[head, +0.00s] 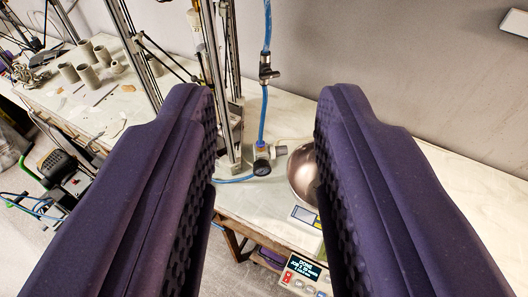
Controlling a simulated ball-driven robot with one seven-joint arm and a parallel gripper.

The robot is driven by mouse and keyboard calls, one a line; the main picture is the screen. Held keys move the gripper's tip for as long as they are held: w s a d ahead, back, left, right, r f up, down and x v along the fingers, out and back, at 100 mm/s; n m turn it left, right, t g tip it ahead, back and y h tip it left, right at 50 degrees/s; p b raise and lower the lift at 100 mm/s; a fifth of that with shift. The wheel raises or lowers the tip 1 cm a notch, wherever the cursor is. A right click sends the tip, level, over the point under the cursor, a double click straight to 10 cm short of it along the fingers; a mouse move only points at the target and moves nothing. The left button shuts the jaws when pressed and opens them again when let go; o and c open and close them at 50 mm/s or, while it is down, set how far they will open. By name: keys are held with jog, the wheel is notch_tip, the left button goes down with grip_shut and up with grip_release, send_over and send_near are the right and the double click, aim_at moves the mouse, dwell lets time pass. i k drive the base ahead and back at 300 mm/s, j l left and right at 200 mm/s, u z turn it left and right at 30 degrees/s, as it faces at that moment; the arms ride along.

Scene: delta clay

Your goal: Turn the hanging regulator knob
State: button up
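The regulator (264,154) hangs on a blue air hose in the middle of the head view. It has a round black-rimmed gauge (261,168) at its lower left and a pale grey knob (282,150) on its right side. My gripper (267,105) is open, with its two dark purple fingers on either side of the regulator in the picture. The fingers hold nothing. The regulator appears beyond the fingertips and apart from them.
A steel bowl (302,174) on a scale (306,216) stands just right of the regulator, partly behind my right finger. A metal-rod frame (228,100) stands close on its left. Several clay cups (88,76) are at the far left. A grey wall rises behind the table (245,200).

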aim_at(282, 150)
jog(key=l+u, duration=0.3)
jog(key=l, duration=0.45)
jog(key=k+l+u, duration=0.1)
jog(key=l+u, duration=0.2)
jog(key=l, duration=0.4)
